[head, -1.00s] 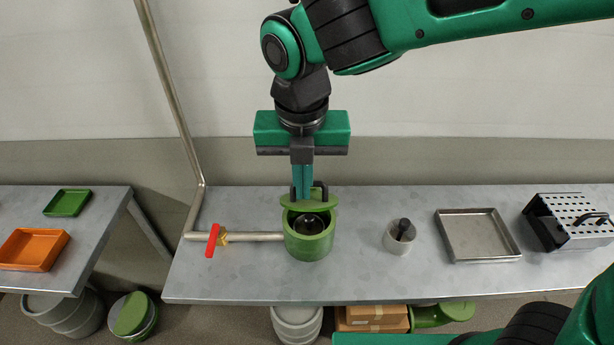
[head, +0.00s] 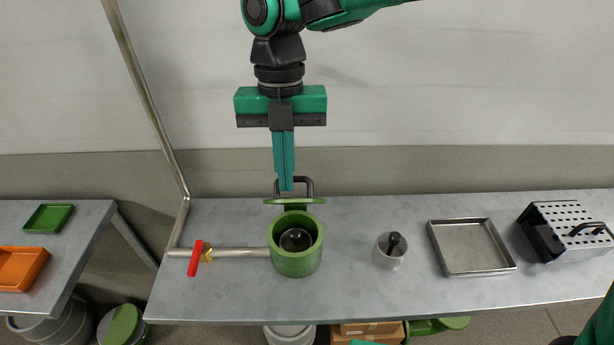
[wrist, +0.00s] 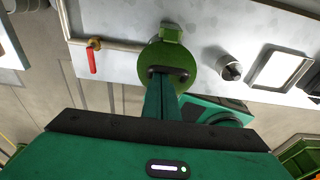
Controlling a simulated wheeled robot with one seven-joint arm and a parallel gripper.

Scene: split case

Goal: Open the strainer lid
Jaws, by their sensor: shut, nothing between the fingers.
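The strainer (head: 297,261) is a green round body on the steel table, with a dark round piece (head: 296,240) inside its open mouth. Its green lid (head: 294,201) stands raised at the back edge, seen nearly edge-on, with a dark handle (head: 308,187) on it. In the wrist view the lid (wrist: 178,60) faces the camera and its handle (wrist: 182,72) shows; it hides most of the body. My gripper (head: 286,190) is shut and empty, pointing down, with its fingertips at or just in front of the lid's handle. I cannot tell whether they touch.
A pipe (head: 240,253) with a red valve handle (head: 195,258) joins the strainer from the left. To the right stand a small metal cup (head: 390,252), a metal tray (head: 470,246) and a perforated box (head: 568,232). The table between them is clear.

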